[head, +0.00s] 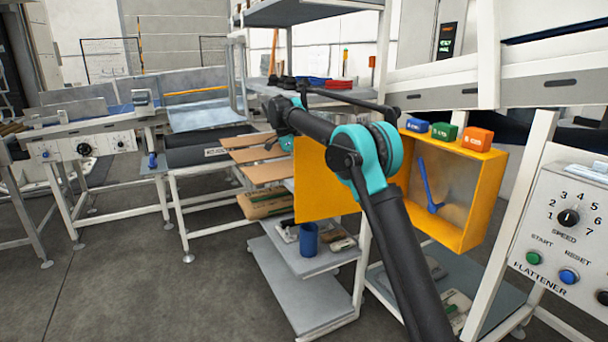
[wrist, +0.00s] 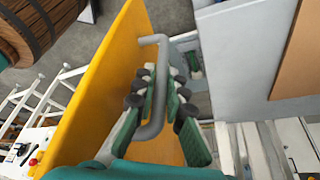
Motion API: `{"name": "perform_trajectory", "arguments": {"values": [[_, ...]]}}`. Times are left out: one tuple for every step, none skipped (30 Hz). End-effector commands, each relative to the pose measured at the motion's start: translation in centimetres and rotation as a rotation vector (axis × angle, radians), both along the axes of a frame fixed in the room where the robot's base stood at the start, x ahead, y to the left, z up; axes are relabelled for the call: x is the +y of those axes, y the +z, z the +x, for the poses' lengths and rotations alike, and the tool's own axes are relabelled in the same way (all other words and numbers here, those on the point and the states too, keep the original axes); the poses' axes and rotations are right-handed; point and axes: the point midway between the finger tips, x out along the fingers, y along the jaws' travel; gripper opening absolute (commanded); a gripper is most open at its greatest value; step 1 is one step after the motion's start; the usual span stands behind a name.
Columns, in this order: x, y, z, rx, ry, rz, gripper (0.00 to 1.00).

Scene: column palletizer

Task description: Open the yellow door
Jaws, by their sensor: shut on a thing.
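The yellow door (head: 318,185) stands swung wide open to the left of its yellow cabinet (head: 487,200) in the head view. The cabinet's inside shows, with a blue tool (head: 428,186) in it. In the wrist view the yellow door (wrist: 95,85) is seen nearly edge-on, with a grey bar handle (wrist: 163,52) on its face. My gripper (wrist: 155,85) has its green and black fingers on both sides of this handle and is shut on it. In the head view my arm and the door hide the handle and most of my gripper.
Blue (head: 417,125), green (head: 444,131) and orange (head: 478,139) boxes stand on the cabinet top. A control panel (head: 565,230) stands at the right. Shelves (head: 300,285) with a blue cup (head: 309,238) lie below the door. Grey floor is free at the left front.

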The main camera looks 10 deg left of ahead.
Motion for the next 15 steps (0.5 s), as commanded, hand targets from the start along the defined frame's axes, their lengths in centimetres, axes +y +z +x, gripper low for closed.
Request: {"name": "perform_trajectory", "arguments": {"values": [[-0.07,-0.02,0.06,-0.001,-0.002,-0.001,0.0],[-0.07,-0.02,0.06,-0.001,-0.002,-0.001,0.0],[-0.08,-0.02,0.06,-0.001,-0.002,-0.001,0.0],[-0.08,-0.02,0.06,-0.001,-0.002,-0.001,0.0],[-0.08,-0.02,0.06,-0.001,-0.002,-0.001,0.0],[-0.08,-0.02,0.06,0.0,-0.001,-0.001,0.0],[-0.09,-0.02,0.06,0.0,-0.001,-0.001,0.0],[-0.09,-0.02,0.06,0.0,-0.001,-0.001,0.0],[-0.09,-0.02,0.06,0.0,-0.001,-0.001,0.12],[-0.09,-0.02,0.06,0.0,-0.001,-0.001,0.16],[-0.09,-0.02,0.06,0.0,-0.001,-0.001,0.2],[-0.08,-0.01,0.06,0.0,-0.001,-0.001,0.25],[-0.08,-0.01,0.05,0.0,-0.001,0.0,0.29],[-0.07,-0.01,0.05,0.0,-0.001,0.0,0.32],[-0.07,0.0,0.04,0.0,-0.001,0.0,0.33]]}}
